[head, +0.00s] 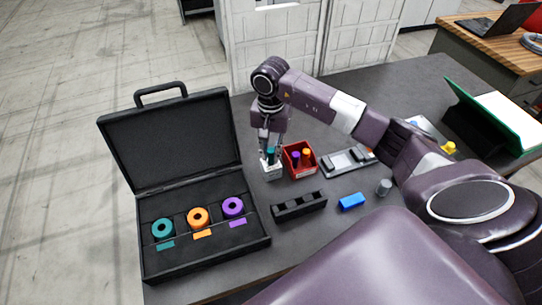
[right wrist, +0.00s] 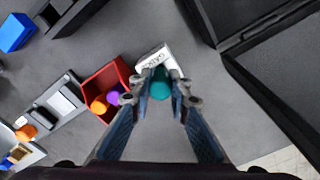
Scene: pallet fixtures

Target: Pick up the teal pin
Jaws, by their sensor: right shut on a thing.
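The teal pin (head: 271,152) is between the fingers of my right gripper (head: 270,157), which points down over a small white bin (head: 272,172). In the right wrist view the teal pin (right wrist: 160,84) shows between the closed fingertips (right wrist: 160,92), and the white bin (right wrist: 153,56) lies just beyond it. I cannot tell whether the pin's lower end is clear of the bin. My left gripper is not in view.
A red bin (head: 289,172) with purple and orange pins stands close beside the white bin. An open black case (head: 150,265) with teal, orange and purple rings lies left. A black slotted block (head: 300,206), blue block (head: 351,202) and grey cylinder (head: 384,187) are in front.

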